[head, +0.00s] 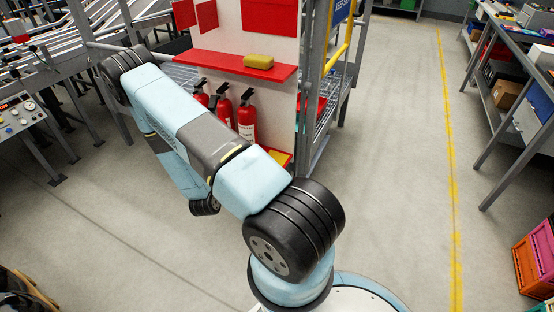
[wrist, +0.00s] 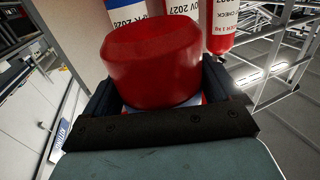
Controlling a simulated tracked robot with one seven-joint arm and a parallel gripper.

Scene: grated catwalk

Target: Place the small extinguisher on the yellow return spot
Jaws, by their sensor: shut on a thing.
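My gripper (wrist: 160,88) is shut on a red, rounded, cylindrical body (wrist: 152,62), which looks like the small extinguisher; a dark finger lies on each side of it. In the head view my arm hides the gripper and the held thing. Several red extinguishers with white labels (head: 246,118) stand in a row against the white panel. Their labelled bodies (wrist: 222,25) show close beyond the held one in the wrist view. A yellow patch (head: 279,157) shows at the right end of the row, low on the panel, partly hidden by my arm; it may be the return spot.
A red shelf (head: 235,66) with a yellow item (head: 259,62) on it juts out above the extinguishers. A grey metal frame (head: 312,100) stands right of the panel. A roller conveyor (head: 60,50) is at the left. The floor right of the frame is clear up to the workbench (head: 510,100).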

